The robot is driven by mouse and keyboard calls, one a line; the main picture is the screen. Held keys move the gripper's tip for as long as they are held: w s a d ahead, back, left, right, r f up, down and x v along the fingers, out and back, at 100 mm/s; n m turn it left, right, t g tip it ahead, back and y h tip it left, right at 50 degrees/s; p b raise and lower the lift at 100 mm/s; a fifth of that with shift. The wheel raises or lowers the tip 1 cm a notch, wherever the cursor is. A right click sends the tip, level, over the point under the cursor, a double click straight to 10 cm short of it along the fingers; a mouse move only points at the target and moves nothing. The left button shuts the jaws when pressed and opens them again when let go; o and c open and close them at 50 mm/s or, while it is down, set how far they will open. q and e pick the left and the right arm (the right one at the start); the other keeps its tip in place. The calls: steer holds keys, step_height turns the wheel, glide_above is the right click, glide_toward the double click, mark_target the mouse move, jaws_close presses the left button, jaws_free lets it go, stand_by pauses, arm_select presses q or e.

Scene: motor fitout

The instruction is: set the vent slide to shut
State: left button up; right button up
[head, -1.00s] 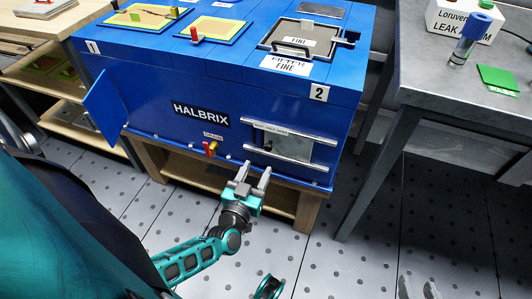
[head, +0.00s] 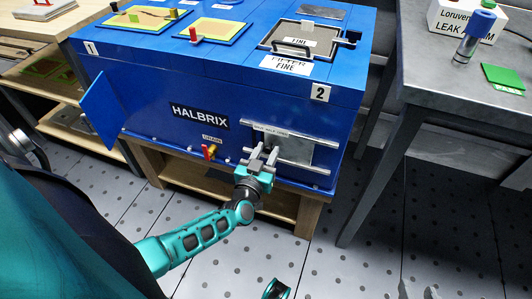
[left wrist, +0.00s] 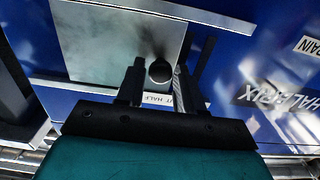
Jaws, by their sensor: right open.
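The vent slide is a grey plate (head: 299,152) between two rails on the blue cabinet's front, also seen in the left wrist view (left wrist: 90,40). A strip label (head: 270,131) on the upper rail is too small to read fully in the head view; "HALF" shows in the left wrist view. A dark round knob (left wrist: 160,72) stands on the plate. My left gripper (head: 265,150) is open at the plate's left part. In the left wrist view its fingers (left wrist: 160,85) lie either side of the knob, with gaps visible. My right gripper (head: 410,290) barely shows at the bottom edge.
A red and yellow drain valve (head: 209,151) sticks out left of the slide. A blue door (head: 102,104) hangs open at the cabinet's left. A grey table (head: 440,95) stands to the right. The floor in front is clear.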

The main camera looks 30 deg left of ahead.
arm_select(q)
jaws_close()
steer(key=a, duration=0.2)
steer(key=s+a, duration=0.1)
steer(key=a, duration=0.1)
steer(key=shift+a+p, duration=0.25)
steer(key=shift+p, duration=0.1)
steer(key=shift+s+a, duration=0.15)
steer(key=shift+a, duration=0.25)
steer(key=shift+o, duration=1.6)
jaws_free()
steer(key=shift+s, duration=0.1)
steer(key=p+v, duration=0.3)
steer(key=v, duration=0.9)
steer(key=shift+s, duration=0.4)
